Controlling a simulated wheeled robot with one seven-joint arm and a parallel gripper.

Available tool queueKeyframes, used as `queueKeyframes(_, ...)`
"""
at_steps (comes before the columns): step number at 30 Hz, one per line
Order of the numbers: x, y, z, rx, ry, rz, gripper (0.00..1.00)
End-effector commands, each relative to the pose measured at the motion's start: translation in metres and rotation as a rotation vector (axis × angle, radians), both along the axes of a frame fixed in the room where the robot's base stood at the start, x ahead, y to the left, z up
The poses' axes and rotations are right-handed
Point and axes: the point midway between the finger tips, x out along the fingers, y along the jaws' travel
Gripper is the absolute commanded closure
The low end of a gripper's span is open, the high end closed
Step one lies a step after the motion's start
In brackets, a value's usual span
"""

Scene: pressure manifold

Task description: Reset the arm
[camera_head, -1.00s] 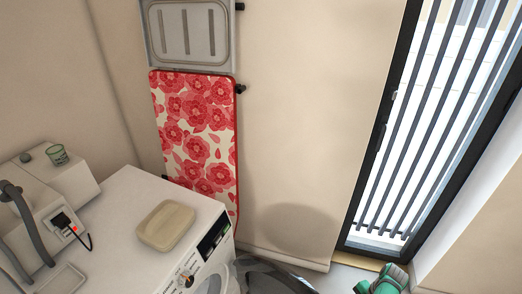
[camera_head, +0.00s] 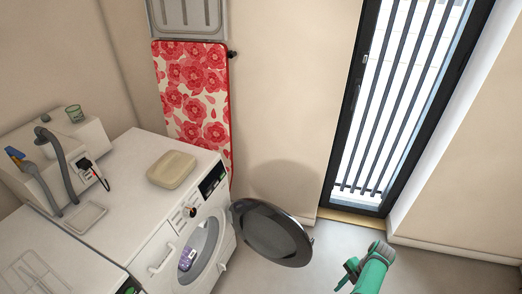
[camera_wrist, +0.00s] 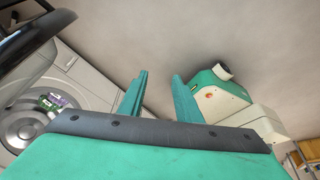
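My gripper (camera_wrist: 158,98) shows in the wrist view with its two teal fingers apart and nothing between them. In the head view my green arm shows at the lower right, over the floor; the fingertips cannot be made out there. The washing machine (camera_head: 160,257) has its round door (camera_head: 272,234) swung open. A purple item (camera_head: 187,258) is visible in the door opening, and purple and green items (camera_wrist: 56,101) show there in the wrist view. My gripper is apart from the machine.
A beige dish (camera_head: 172,169) rests on the machine. A grey hose (camera_head: 62,165) and a green cup (camera_head: 75,114) are at the left. A floral ironing board (camera_head: 195,100) hangs on the wall. The barred window (camera_head: 400,100) is at the right. The floor (camera_head: 330,245) near the open door is clear.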

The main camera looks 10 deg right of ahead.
Motion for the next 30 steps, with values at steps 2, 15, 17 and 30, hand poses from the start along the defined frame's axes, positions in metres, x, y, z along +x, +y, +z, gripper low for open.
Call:
queueKeyframes(2, -0.001, 0.009, -0.011, -0.016, 0.002, -0.019, 0.69)
queueKeyframes(15, -0.007, 0.05, -0.07, -0.146, -0.018, -0.199, 0.69)
queueKeyframes(17, -0.009, 0.061, -0.08, -0.171, -0.027, -0.237, 0.69)
queueKeyframes(30, -0.048, 0.161, -0.141, -0.34, -0.201, -0.659, 0.69)
